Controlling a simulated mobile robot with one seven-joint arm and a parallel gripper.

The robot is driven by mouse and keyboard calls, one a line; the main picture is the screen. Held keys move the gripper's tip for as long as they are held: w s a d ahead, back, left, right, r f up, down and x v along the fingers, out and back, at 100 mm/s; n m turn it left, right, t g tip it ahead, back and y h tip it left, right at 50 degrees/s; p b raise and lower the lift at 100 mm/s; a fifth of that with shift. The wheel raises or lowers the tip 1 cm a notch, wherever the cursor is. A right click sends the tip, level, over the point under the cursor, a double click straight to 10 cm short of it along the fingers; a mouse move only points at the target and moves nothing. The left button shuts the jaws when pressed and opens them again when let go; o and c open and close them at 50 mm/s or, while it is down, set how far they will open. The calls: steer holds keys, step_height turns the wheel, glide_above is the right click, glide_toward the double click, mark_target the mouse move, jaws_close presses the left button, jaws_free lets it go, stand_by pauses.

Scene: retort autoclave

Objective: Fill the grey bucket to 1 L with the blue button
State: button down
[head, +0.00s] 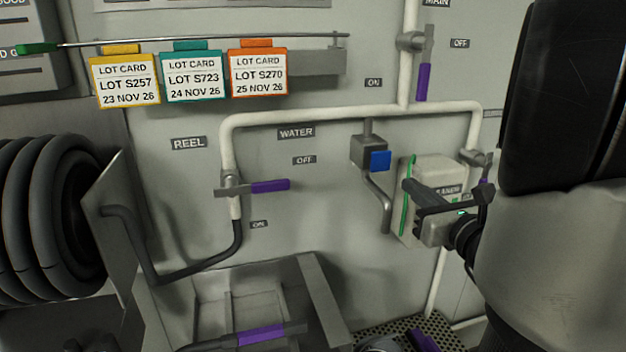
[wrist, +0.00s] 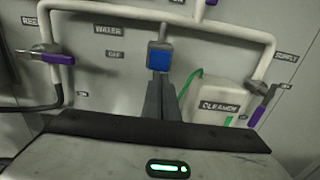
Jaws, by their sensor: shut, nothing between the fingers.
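The blue button (head: 380,160) is on a small grey box under the white water pipe, with a bent metal spout (head: 386,215) below it. In the wrist view the blue button (wrist: 160,60) lies straight beyond my fingertips. My gripper (head: 408,185) is shut and empty, to the lower right of the button in the head view. The wrist view shows its closed fingers (wrist: 160,92) pointing at the button; I cannot tell whether they touch it. The grey bucket is not clearly seen; a grey rounded edge (head: 385,346) is cut off at the bottom of the head view.
A white cleaner box (head: 432,172) with a green tube hangs behind my gripper. Purple-handled valves (head: 268,186) sit on the pipes. A sink (head: 320,290) stands below, with a perforated grate (head: 440,325) to its right. A hose reel (head: 45,220) is at left.

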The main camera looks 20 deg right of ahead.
mark_target(382, 160)
steer(key=w, duration=0.3)
steer(key=w+p, duration=0.1)
steer(key=w, duration=0.6)
steer(key=shift+d, duration=0.3)
steer(key=shift+w, duration=0.1)
steer(key=shift+w+f+b, duration=0.2)
steer(key=shift+w+b, duration=0.4)
steer(key=shift+w, duration=0.2)
steer(key=shift+w+r, duration=0.2)
steer(key=shift+r, duration=0.35)
stand_by(2.5)
